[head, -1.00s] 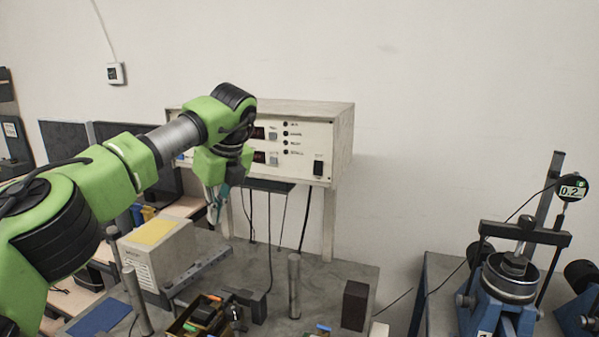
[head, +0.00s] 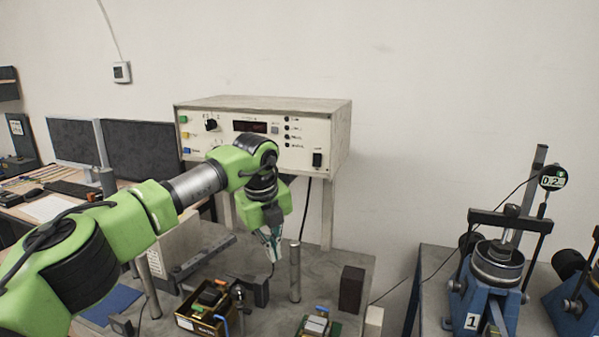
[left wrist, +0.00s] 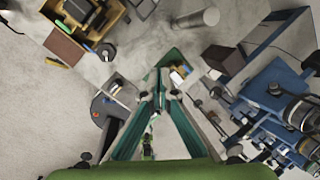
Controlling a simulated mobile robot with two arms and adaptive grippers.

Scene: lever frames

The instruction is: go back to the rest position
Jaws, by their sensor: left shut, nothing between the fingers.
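My left arm is green and comes in from the left in the head view. Its gripper (head: 270,246) points down above the grey bench, in front of the white control box (head: 262,133) and left of a metal post. In the left wrist view the two green fingers (left wrist: 160,78) meet at their tips, with nothing visible between them. My right gripper is in neither view.
A box of small parts (head: 208,308) and a small green-based device (head: 318,325) are on the bench (head: 345,262). A metal post (head: 295,272) and a dark block (head: 351,290) stand at right. A blue press (head: 488,290) is farther right. Monitors (head: 140,150) stand at left.

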